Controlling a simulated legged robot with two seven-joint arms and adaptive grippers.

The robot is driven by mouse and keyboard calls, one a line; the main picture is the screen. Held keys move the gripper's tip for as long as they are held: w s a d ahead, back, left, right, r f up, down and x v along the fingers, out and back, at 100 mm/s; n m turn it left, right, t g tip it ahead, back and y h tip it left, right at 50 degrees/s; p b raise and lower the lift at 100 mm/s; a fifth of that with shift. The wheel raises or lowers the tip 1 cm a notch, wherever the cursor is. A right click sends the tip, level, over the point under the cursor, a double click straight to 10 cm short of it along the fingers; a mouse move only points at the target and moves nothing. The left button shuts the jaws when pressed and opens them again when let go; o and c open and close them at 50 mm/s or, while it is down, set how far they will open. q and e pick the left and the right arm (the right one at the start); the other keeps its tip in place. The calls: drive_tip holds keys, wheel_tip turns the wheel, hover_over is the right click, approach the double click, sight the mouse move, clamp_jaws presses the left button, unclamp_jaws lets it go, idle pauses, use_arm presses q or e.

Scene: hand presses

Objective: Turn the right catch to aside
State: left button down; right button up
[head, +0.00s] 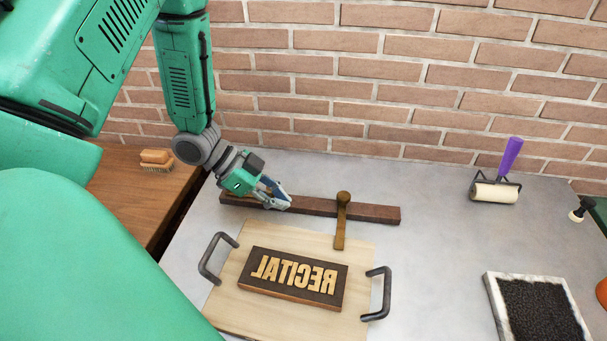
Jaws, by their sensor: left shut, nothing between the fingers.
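The right catch (341,222) is a brass-coloured lever with a round knob at its top, mounted on a dark wooden bar (375,212). Its arm points toward the front and its tip reaches over the back edge of the pale wooden board (228,290). My left gripper (284,203) is shut and empty. It is over the left part of the bar, to the left of the right catch and apart from it. The gripper hides part of the bar, so I cannot make out a left catch there. My right gripper is not in view.
The board has two dark handles and carries a RECITAL printing block (292,279) with mirrored letters. A purple-handled roller (498,180) and a black-filled tray (538,308) are at right. A brush (156,160) lies on a wooden surface at left. A brick wall stands behind.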

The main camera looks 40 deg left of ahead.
sight(342, 219)
use_arm(q)
drive_tip(key=x, duration=0.5)
drive_tip(key=b+x, duration=0.1)
drive_tip(key=x, duration=0.2)
drive_tip(key=shift+a+f, duration=0.25)
drive_tip(key=shift+f, duration=0.2)
drive_tip(key=shift+w+d+r, duration=0.1)
drive_tip(key=shift+w+d, duration=0.25)
drive_tip(key=shift+d, duration=0.35)
drive_tip(key=shift+w+d+r, duration=0.1)
drive_tip(key=shift+w+d, duration=0.3)
drive_tip(key=shift+d, duration=0.25)
drive_tip(key=shift+w+d+r, duration=0.1)
drive_tip(key=shift+w+d, duration=0.25)
drive_tip(key=shift+d, duration=0.35)
drive_tip(key=shift+a+f, duration=0.1)
drive_tip(key=shift+a, duration=0.15)
